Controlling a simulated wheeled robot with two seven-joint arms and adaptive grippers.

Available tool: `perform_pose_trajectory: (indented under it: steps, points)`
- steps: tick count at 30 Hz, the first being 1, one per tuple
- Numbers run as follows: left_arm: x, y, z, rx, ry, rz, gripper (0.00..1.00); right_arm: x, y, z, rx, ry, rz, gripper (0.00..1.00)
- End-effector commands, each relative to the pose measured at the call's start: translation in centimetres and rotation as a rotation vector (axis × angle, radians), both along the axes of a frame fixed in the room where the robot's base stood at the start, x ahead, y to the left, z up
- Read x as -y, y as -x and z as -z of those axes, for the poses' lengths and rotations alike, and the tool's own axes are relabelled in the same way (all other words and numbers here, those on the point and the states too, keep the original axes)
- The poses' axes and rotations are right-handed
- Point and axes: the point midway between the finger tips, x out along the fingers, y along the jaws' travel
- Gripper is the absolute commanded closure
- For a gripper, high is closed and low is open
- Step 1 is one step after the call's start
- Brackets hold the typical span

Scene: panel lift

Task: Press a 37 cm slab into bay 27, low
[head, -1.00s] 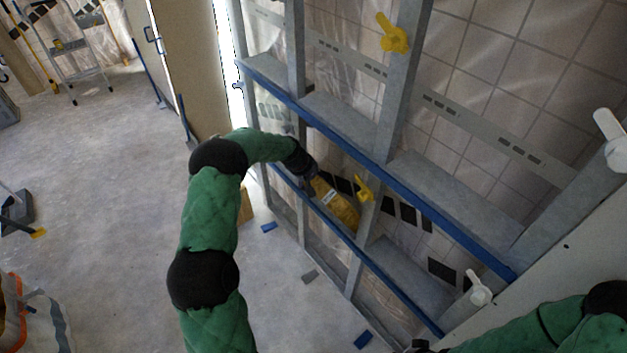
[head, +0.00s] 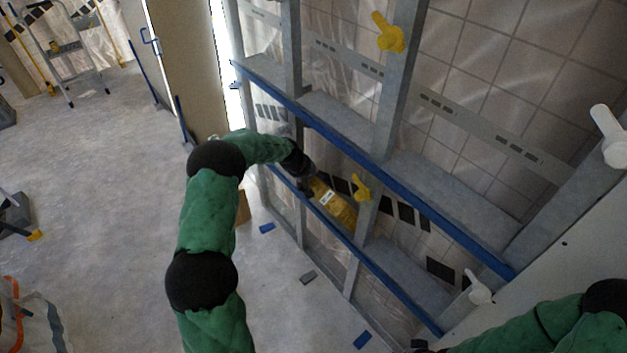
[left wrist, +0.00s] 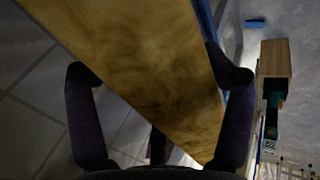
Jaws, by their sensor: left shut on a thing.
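A yellow-brown slab (head: 341,208) with a white label is held in the lower row of the metal stud frame, between the upper blue rail (head: 335,136) and the lower blue rail (head: 336,228). My left gripper (head: 309,184) is at its upper left end. In the left wrist view the slab (left wrist: 140,60) runs diagonally between the two dark fingers of my left gripper (left wrist: 150,68), which is shut on it. I cannot tell whether the slab touches the wall behind. Of my right arm, only the green sleeve and a dark bit at the bottom edge show.
A yellow latch (head: 360,187) sits on the stud just right of the slab; another yellow latch (head: 387,32) is higher up. White latches (head: 478,288) stand at the right. A wooden block (left wrist: 275,58) shows in the left wrist view.

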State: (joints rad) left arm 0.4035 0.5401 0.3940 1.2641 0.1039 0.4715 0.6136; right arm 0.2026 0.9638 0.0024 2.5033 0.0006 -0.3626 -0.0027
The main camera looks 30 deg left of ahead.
Motion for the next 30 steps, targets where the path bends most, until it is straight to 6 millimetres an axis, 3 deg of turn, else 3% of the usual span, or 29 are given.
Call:
perform_pose_trajectory:
  steps: [22, 23, 24, 25, 30]
  points:
    - [0.1, 0.2, 1.3, -0.006, 0.003, 0.001, 0.77, 0.0, 0.0, 0.6, 0.0, 0.0, 0.0, 0.6]
    - [0.1, 0.2, 1.3, -0.006, 0.003, 0.001, 0.16, 0.0, 0.0, 0.6, 0.0, 0.0, 0.0, 0.6]
    - [0.1, 0.2, 1.3, -0.006, 0.003, 0.001, 0.05, 0.0, 0.0, 0.6, 0.0, 0.0, 0.0, 0.6]
    - [0.1, 0.2, 1.2, -0.006, 0.003, 0.001, 0.0, 0.0, 0.0, 0.6, 0.0, 0.0, 0.0, 0.6]
    - [0.1, 0.2, 1.2, -0.005, 0.002, 0.002, 0.0, 0.0, 0.0, 0.5, 0.0, 0.0, 0.0, 0.6]
